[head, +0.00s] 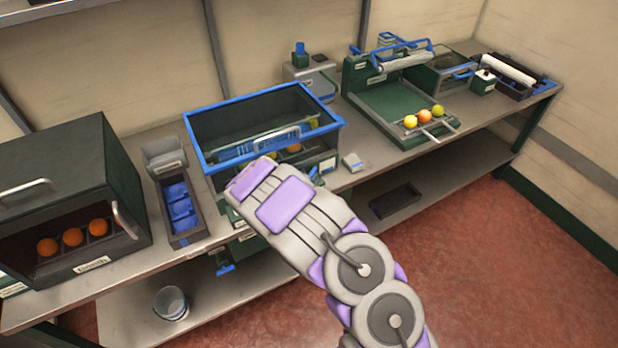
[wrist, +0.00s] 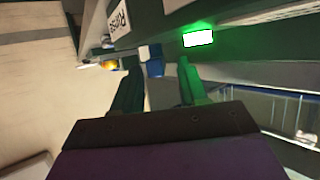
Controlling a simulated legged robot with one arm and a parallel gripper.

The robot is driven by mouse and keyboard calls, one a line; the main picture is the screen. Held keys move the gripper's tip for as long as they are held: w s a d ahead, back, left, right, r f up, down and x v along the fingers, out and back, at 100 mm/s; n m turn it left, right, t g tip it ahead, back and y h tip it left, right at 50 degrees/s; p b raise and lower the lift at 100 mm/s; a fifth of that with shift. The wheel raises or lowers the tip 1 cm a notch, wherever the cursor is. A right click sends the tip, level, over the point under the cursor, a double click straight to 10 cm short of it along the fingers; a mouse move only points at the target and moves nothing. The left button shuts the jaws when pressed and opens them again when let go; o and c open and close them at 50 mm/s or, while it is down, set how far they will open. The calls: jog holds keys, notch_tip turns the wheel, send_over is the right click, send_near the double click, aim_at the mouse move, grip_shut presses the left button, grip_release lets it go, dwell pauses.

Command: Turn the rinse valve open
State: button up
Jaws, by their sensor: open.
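The rinse tank (head: 212,165) is a dark box with a blue rim on the bench in the head view. In the wrist view a white label reading "Rinse" (wrist: 120,17) and a lit green lamp (wrist: 198,38) show on a dark face. My gripper (wrist: 156,75) is open, with two green fingers pointing toward small blue parts (wrist: 152,60) beyond the fingertips. I cannot tell whether these are the valve handle. Nothing is visibly held. In the head view my arm covers part of the tank's front, and the gripper itself is hidden there.
A dark cabinet (head: 60,172) with oranges stands left, beside a narrow tray (head: 188,238) with blue inserts. A green sorting stand (head: 372,100) with several fruits is to the right. A metal bucket (head: 171,303) sits on the lower shelf. Red floor (head: 480,270) is clear at right.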

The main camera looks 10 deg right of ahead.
jog(key=shift+w+d+f, duration=0.1)
jog(key=shift+w, duration=0.15)
jog(key=shift+d, duration=0.15)
grip_shut()
